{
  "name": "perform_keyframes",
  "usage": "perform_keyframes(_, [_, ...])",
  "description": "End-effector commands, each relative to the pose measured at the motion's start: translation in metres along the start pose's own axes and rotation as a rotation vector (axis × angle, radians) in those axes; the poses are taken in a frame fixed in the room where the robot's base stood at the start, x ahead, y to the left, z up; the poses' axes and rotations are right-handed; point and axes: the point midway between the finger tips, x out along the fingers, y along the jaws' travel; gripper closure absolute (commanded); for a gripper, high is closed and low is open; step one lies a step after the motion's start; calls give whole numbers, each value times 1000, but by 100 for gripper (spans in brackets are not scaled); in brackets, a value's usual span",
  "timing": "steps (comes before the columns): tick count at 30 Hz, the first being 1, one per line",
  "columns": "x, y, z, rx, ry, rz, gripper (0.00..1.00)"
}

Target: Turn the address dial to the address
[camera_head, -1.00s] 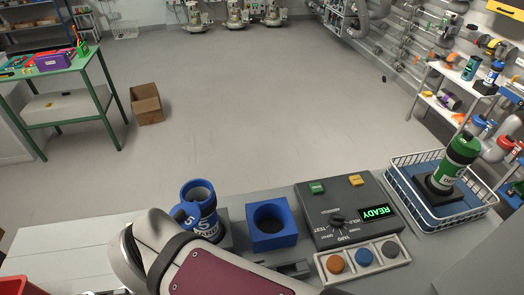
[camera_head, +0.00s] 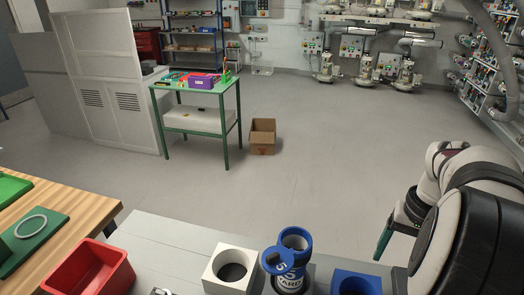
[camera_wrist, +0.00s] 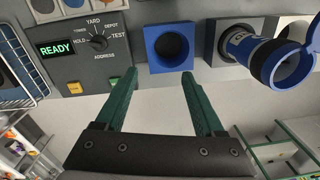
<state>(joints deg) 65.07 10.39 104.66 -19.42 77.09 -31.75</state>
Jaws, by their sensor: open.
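The address dial (camera_wrist: 98,42) is a dark round knob on a grey control panel (camera_wrist: 66,72), at the upper left of the wrist view. Words around it include YARD, DEPOT, TEST, ADDRESS and HOLD; I cannot tell surely which one its pointer faces. A green READY display (camera_wrist: 57,50) sits beside it. My gripper (camera_wrist: 160,72) is open and empty, its two dark green fingers apart. It is to the right of the dial, before the blue block, and not touching the dial. In the head view one green finger (camera_head: 384,238) shows; the dial is out of frame there.
A blue block with a round hole (camera_wrist: 170,48) stands beside the panel. Next to it is a blue canister (camera_head: 291,262) marked YARD, its lid open. A white holed block (camera_head: 231,267) and a red bin (camera_head: 88,272) stand further left. A wire basket (camera_wrist: 18,70) flanks the panel.

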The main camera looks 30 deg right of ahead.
Motion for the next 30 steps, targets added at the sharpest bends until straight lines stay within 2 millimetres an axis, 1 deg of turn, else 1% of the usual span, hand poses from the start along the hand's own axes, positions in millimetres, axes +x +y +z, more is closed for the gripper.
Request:
perform_keyframes(1, [7,51,-12,66,-2,10,29])
perform_keyframes(3, [15,106,-17,116,1,23,29])
perform_keyframes(4, [17,123,-17,131,1,28,29])
perform_keyframes(5, [19,137,-17,141,2,31,29])
perform_keyframes(6, [20,149,-16,151,2,35,29])
perform_keyframes(7, [21,154,-15,155,2,36,29])
perform_keyframes(9, [22,159,-15,157,2,38,29])
perform_keyframes(11, [24,158,-15,156,2,37,29])
perform_keyframes(14, [37,158,-14,156,0,36,29])
perform_keyframes(17, [63,158,-14,157,-2,34,29])
perform_keyframes(21, [107,159,-13,156,-3,34,29])
perform_keyframes(24, [135,160,-14,155,-2,35,29])
perform_keyframes(27, [156,161,-14,156,0,35,29])
perform_keyframes(30, [170,162,-14,156,1,35,29])
